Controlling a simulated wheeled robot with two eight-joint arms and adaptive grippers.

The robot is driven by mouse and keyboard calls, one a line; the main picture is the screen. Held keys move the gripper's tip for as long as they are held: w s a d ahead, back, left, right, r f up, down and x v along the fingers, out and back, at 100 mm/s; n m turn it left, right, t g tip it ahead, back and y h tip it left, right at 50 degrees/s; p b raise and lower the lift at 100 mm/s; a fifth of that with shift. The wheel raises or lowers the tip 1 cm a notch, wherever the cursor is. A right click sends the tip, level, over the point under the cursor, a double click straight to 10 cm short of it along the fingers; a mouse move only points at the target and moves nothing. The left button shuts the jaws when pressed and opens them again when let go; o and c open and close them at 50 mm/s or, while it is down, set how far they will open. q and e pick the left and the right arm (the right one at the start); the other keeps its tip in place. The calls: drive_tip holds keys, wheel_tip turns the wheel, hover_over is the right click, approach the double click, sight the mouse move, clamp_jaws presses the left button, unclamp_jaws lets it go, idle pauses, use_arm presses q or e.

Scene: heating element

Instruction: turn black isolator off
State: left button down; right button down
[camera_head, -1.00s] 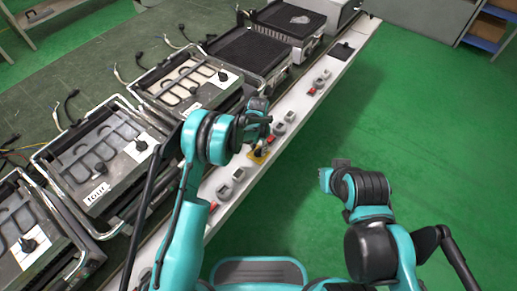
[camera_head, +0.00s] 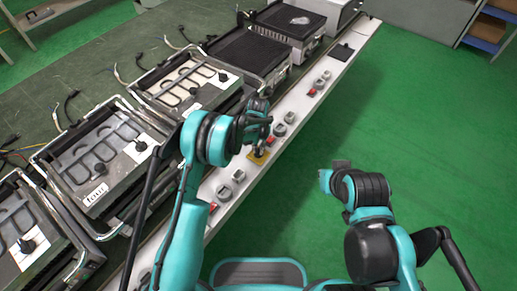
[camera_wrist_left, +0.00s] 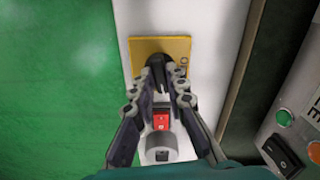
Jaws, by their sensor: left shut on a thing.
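The black isolator (camera_wrist_left: 158,62) is a dark knob on a yellow plate (camera_wrist_left: 175,45) fixed to the white rail. In the head view the yellow plate (camera_head: 259,159) shows below my left gripper (camera_head: 262,142). In the left wrist view the fingertips of my left gripper (camera_wrist_left: 160,75) are closed around the near part of the black knob, which they partly hide. The knob's exact angle is hard to tell. My right gripper (camera_head: 325,180) hangs over the green floor, apart from the rail; its fingers do not show clearly.
A red switch (camera_wrist_left: 161,121) and a grey round knob (camera_wrist_left: 158,147) sit on the rail near the isolator. Several heating units (camera_head: 101,160) line the bench at left. A black rocker switch (camera_wrist_left: 284,155) is on the nearest unit. Green floor is clear at right.

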use_arm(q)
drive_tip(key=n, duration=0.4)
drive_tip(key=shift+f+n, duration=0.1)
drive_tip(key=shift+n, duration=0.2)
drive_tip(key=n+b, duration=0.1)
drive_tip(key=n, duration=0.2)
drive_tip(key=shift+n, duration=0.3)
drive_tip(key=n, duration=0.3)
drive_tip(key=shift+n, duration=2.2)
drive_tip(key=c, duration=1.5)
unclamp_jaws()
drive_tip(key=shift+c, duration=0.2)
